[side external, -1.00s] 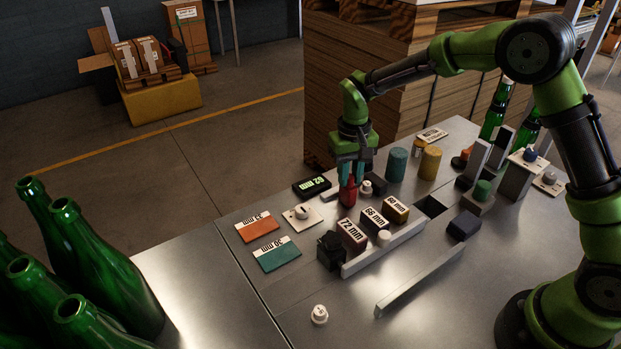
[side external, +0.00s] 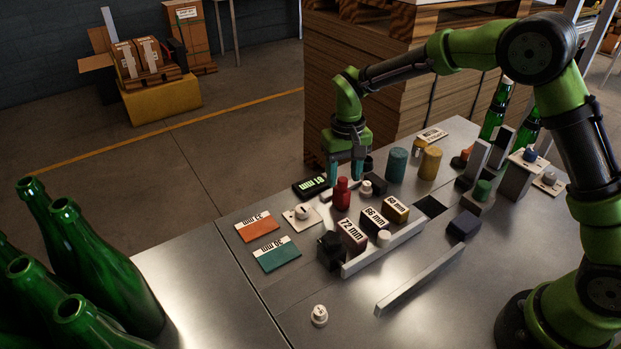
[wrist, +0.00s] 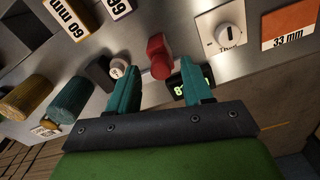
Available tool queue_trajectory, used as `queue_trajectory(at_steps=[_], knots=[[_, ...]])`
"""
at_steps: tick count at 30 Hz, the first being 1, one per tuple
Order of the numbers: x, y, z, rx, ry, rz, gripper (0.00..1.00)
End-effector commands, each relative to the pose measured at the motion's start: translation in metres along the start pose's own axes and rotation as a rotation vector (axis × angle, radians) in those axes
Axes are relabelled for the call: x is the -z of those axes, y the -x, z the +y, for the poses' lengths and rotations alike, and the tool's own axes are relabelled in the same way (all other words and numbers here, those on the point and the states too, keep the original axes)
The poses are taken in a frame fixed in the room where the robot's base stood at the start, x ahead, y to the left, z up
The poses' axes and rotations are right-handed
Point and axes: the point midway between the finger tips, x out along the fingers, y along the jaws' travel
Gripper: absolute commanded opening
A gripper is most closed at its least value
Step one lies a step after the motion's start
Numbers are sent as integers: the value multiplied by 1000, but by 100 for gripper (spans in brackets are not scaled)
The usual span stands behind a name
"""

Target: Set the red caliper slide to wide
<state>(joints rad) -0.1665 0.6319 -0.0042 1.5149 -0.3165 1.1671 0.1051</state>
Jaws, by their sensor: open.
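The red caliper slide (side external: 342,194) stands upright on the steel table, beside a black display (side external: 312,187) with lit digits, too small to read surely. My gripper (side external: 346,175) is open and empty. In the side view its two teal fingers are behind and slightly above the red slide, apart from it. In the wrist view the red slide (wrist: 159,58) shows just beyond the gap between my fingertips (wrist: 158,68). The display (wrist: 182,88) is partly hidden behind one finger there. The caliper's rail is mostly hidden.
A white dial plate (side external: 301,216) and a small white knob (side external: 366,188) flank the slide. Labelled blocks, including the 72 mm block (side external: 352,233), stand in front. Blue (side external: 397,165) and yellow (side external: 430,162) cylinders stand at right. Orange (side external: 257,227) and teal (side external: 275,254) cards lie at left.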

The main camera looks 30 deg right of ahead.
Motion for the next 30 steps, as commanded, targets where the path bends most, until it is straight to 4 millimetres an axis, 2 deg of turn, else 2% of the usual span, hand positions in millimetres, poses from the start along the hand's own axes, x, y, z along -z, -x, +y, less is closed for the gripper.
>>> queue_trajectory(at_steps=[12, 18, 24, 30], knots=[[1, 98, 0, 3, 0, 7, 50], [0, 136, 0, 2, 0, 4, 50], [0, 155, 0, 1, 1, 2, 50], [0, 158, 0, 1, 1, 1, 50]])
